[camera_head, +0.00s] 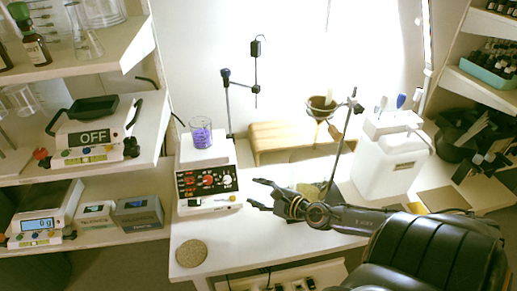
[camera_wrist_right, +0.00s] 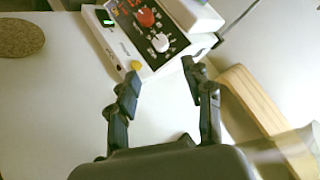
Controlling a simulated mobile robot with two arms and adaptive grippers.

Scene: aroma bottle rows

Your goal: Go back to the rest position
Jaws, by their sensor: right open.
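My right gripper (camera_head: 256,193) reaches in from the right over the white table (camera_head: 235,249). Its fingers are spread apart with nothing between them. In the right wrist view the open fingers (camera_wrist_right: 160,85) point at the hotplate stirrer (camera_wrist_right: 150,30). In the head view the stirrer (camera_head: 207,182) stands just left of the fingertips, with a beaker of purple liquid (camera_head: 201,134) on its top. The gripper appears apart from the stirrer. My left gripper is not in view.
A round cork mat (camera_head: 191,253) lies at the table's front left. A wooden stand (camera_head: 282,138), a funnel on a ring stand (camera_head: 321,106) and a white canister (camera_head: 387,160) stand behind my right arm. Shelves with balances (camera_head: 93,131) are at left. The table front is mostly clear.

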